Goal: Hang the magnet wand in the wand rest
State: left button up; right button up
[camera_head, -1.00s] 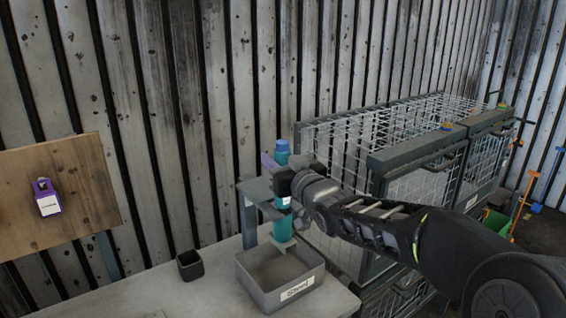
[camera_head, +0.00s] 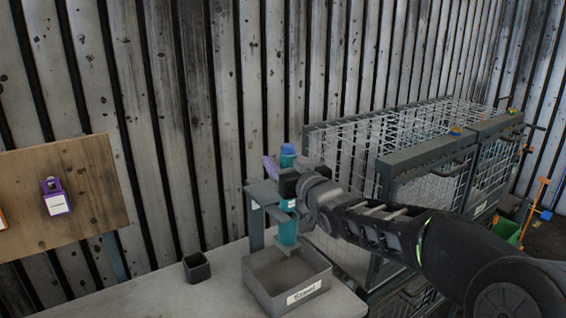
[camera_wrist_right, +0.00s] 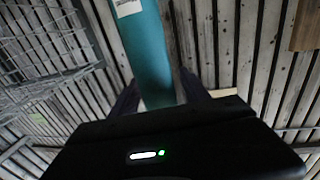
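The magnet wand (camera_head: 288,231) is a teal rod with a blue top and a white label. It is about upright in the head view, and its teal body also shows in the right wrist view (camera_wrist_right: 148,50). My right gripper (camera_head: 284,180) is shut around its upper part. The grey wand rest (camera_head: 262,194) stands at the back of the bench, with its arms right beside the wand. I cannot tell whether the wand touches or sits in it. The wand's lower end is above the grey tray labelled Steel (camera_head: 262,297). My left gripper is out of view.
A small dark square cup (camera_head: 197,268) stands on the pale bench (camera_head: 150,300), left of the tray. A wooden board (camera_head: 95,215) with a purple-edged item (camera_head: 56,200) is at left. Wire mesh cages (camera_head: 395,135) stand behind my right arm.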

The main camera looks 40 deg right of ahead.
jog(key=shift+o, duration=0.2)
jog(key=shift+f, duration=0.1)
jog(key=shift+s, duration=0.1)
jog(key=shift+s, duration=0.2)
jog(key=s+a+b, duration=0.1)
jog(key=s+b, duration=0.1)
jog(key=s, duration=0.5)
jog(key=shift+a, duration=0.2)
jog(key=shift+s, duration=0.1)
